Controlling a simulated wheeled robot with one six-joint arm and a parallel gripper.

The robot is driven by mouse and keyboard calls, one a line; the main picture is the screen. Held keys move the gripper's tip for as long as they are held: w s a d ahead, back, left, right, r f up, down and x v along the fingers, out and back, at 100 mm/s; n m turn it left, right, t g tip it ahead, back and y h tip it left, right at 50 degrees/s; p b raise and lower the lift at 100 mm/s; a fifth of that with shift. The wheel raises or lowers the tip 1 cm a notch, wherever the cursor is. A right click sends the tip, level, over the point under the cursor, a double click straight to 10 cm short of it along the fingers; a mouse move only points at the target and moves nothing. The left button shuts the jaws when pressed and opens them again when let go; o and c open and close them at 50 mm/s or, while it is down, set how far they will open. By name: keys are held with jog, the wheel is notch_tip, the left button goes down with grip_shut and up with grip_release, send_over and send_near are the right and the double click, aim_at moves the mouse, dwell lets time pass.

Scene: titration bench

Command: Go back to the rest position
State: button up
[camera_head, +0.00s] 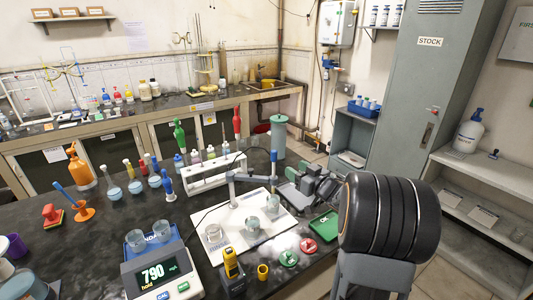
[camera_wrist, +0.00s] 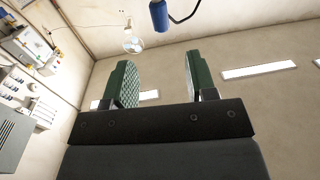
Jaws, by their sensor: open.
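My gripper (camera_wrist: 157,85) shows in the wrist view with its two green, textured fingers apart and nothing between them. Behind the fingers, that view shows a pale ceiling with light panels and part of a wall, so the wrist faces upward. A bulb-shaped clear item (camera_wrist: 133,42) and a blue cylinder (camera_wrist: 158,15) hang in the upper part of that view. In the head view my arm is at the right of the dark bench (camera_head: 130,235), beside a white board (camera_head: 285,227) that carries several glass vessels. The exact fingertips are hard to make out there.
A grey stock cabinet (camera_head: 425,90) and white shelves (camera_head: 480,225) are at the right.

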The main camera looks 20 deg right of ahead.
jog(key=s+d+f+m+g+h, duration=0.2)
jog(key=d+f+m+g+h, duration=0.25)
jog(key=d+f+h, duration=0.3)
jog(key=s+a+f+g+h, duration=0.1)
jog(key=s+g+h, duration=0.1)
jog(key=s+g, duration=0.25)
jog(key=s+a+r+g+y, duration=0.2)
jog(key=s+a, duration=0.6)
jog(key=a, duration=0.3)
jog(key=s+a+r+n+g+y, duration=0.1)
jog(key=s+a+r+g+y, duration=0.1)
jog(key=s+a, duration=0.6)
jog(key=shift+a, duration=2.15)
jog(key=shift+r+y, duration=0.1)
jog(key=shift+y, duration=0.15)
